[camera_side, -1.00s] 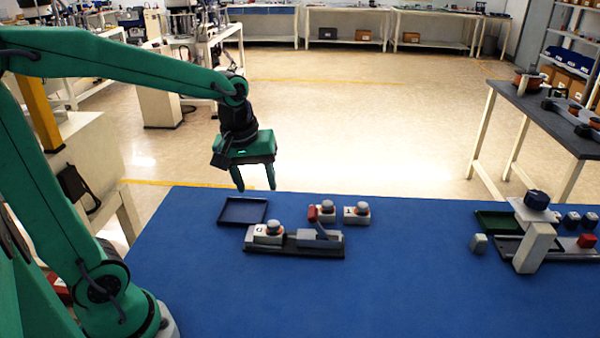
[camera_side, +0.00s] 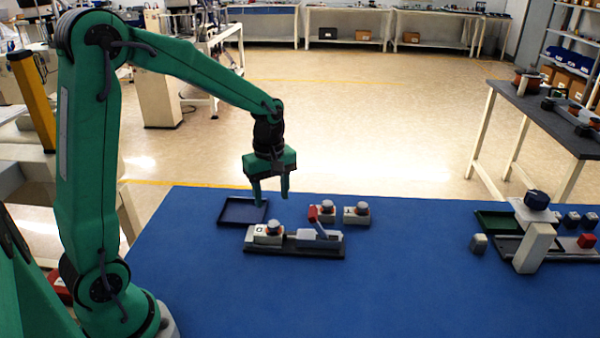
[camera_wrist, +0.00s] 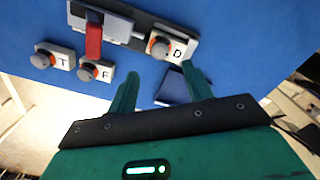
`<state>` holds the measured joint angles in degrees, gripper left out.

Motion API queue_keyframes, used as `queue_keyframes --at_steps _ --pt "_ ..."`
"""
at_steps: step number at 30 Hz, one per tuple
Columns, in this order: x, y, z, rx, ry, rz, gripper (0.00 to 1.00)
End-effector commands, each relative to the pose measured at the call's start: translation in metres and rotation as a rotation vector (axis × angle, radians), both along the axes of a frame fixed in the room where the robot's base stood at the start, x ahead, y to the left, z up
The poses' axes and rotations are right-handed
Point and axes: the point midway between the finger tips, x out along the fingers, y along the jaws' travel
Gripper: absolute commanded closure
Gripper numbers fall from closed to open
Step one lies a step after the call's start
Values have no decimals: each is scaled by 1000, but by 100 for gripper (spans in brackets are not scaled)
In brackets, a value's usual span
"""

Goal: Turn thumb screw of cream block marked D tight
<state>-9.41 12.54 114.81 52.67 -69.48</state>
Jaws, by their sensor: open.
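The cream block marked D (camera_side: 260,238) sits at the left end of a dark fixture rail (camera_side: 300,252) on the blue table. It has a grey thumb screw (camera_side: 273,228) over an orange ring on top. In the wrist view, block D (camera_wrist: 182,46) and its screw (camera_wrist: 161,47) lie beyond the fingertips. A clamp with a red handle (camera_side: 319,227) and grey body stands to its right on the same rail. My gripper (camera_side: 271,202) is open and empty, pointing down, above and behind block D, apart from it.
Blocks marked F (camera_wrist: 97,71) and T (camera_wrist: 55,58) stand loose behind the rail. A shallow dark blue tray (camera_side: 243,211) lies behind block D, near my fingers. A second fixture with a cream post (camera_side: 535,248) stands at the right.

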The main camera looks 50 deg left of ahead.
Motion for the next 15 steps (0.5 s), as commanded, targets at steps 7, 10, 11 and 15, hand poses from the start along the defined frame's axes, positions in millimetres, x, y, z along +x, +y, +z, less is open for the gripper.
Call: queue_keyframes --at_steps 7,10,11,15 --pt "-1 0 -20 0 3 -2 50" --pt "-1 0 -32 0 3 -2 50" --pt "-1 0 -36 0 4 -2 50" --pt "-1 0 -53 0 3 -2 50"
